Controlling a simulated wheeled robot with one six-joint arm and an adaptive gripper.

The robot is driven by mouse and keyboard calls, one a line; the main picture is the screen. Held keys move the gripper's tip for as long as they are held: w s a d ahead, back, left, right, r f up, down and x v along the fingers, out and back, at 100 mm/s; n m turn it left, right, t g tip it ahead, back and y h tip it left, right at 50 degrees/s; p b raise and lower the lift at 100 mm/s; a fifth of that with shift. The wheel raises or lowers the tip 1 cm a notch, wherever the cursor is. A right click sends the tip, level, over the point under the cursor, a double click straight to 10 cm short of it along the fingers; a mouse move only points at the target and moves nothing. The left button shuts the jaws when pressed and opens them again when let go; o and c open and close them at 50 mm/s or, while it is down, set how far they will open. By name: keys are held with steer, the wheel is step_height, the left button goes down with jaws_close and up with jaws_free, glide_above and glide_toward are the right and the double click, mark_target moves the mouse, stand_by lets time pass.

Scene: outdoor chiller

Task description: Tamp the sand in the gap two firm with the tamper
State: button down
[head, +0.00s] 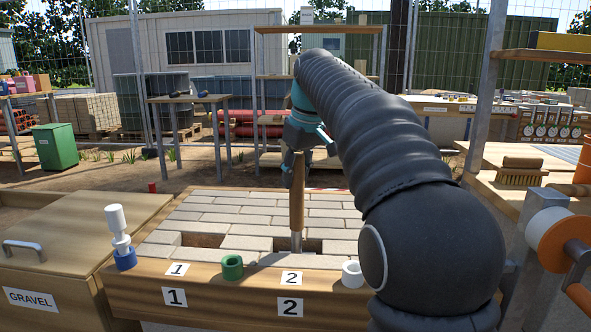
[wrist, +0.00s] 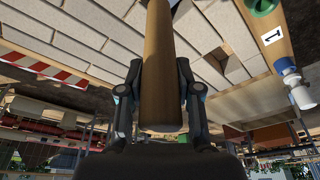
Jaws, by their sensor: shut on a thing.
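The tamper (head: 297,200) has a wooden handle and a metal lower end. It stands roughly upright over gap two (head: 300,246), with its low end at the gap. My gripper (head: 298,160) is shut on the upper part of the handle. In the wrist view my gripper's fingers (wrist: 158,90) sit on both sides of the wooden handle (wrist: 158,50). Gap one (head: 203,240) shows brown fill between the pale bricks. The surface of the sand in gap two is mostly hidden, and I cannot tell how firm it is.
A green ring (head: 232,267), a white ring (head: 352,274) and a white-and-blue tool (head: 120,238) stand along the wooden front edge (head: 220,290). A gravel bin (head: 60,250) is at left. A brush (head: 521,171) lies on the right bench. My arm hides the right side of the paving.

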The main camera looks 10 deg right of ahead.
steer(key=shift+r+p, duration=2)
steer(key=shift+p, duration=0.75)
steer(key=shift+f, duration=0.1)
step_height(320, 180, down, 5)
steer(key=b, duration=0.4)
steer(key=shift+f, duration=0.2)
step_height(320, 180, up, 9)
steer(key=p, duration=0.9)
steer(key=shift+r, duration=0.15)
steer(key=shift+r+b, duration=0.35)
steer(key=shift+r, duration=0.55)
steer(key=d, duration=1.3)
